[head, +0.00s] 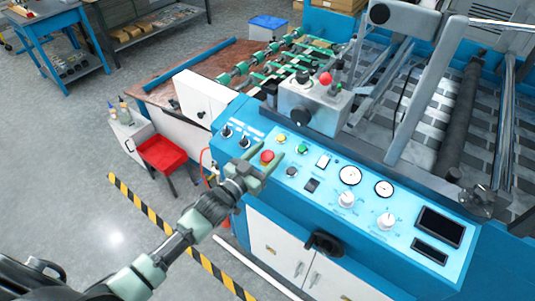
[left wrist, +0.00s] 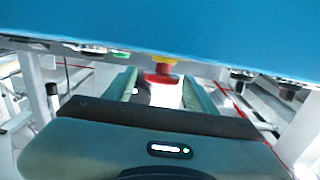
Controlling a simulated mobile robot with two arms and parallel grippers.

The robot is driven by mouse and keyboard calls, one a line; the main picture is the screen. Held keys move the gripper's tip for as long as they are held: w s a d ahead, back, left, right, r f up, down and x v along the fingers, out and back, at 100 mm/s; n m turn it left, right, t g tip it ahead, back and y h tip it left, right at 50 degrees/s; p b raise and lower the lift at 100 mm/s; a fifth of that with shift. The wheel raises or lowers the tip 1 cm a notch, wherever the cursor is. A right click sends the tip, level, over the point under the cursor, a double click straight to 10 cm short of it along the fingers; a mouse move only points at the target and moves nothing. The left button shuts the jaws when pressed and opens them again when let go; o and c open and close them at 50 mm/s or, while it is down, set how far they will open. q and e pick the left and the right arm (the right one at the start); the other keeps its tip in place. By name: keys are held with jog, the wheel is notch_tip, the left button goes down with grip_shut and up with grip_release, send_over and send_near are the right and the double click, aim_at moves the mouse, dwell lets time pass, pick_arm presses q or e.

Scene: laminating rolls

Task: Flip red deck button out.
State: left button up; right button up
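The red deck button (head: 267,157) is a mushroom-shaped knob on the blue sloping control deck (head: 325,205). My left gripper (head: 270,149) is open, with one finger on either side of the button. In the left wrist view, the red button (left wrist: 160,78) shows between the two spread fingers (left wrist: 160,88), with a visible gap on each side. The deck hangs across the top of that view. I cannot tell how far the button stands out. My right gripper is not in view.
A yellow button (head: 281,138), a green button (head: 302,149) and a black button (head: 291,172) sit close to the fingers. Black switches (head: 245,142) lie to the left. A grey box (head: 312,105) with another red button (head: 325,78) stands behind. Gauges (head: 349,175) lie to the right.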

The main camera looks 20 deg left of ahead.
pick_arm(q)
jog(key=shift+f, duration=0.1)
jog(key=shift+s+f, duration=0.1)
jog(key=shift+s, duration=0.1)
jog(key=b+v, duration=0.1)
jog(key=v, duration=0.6)
jog(key=shift+s+b, duration=0.2)
jog(key=shift+b, duration=0.15)
jog(key=shift+a, duration=0.15)
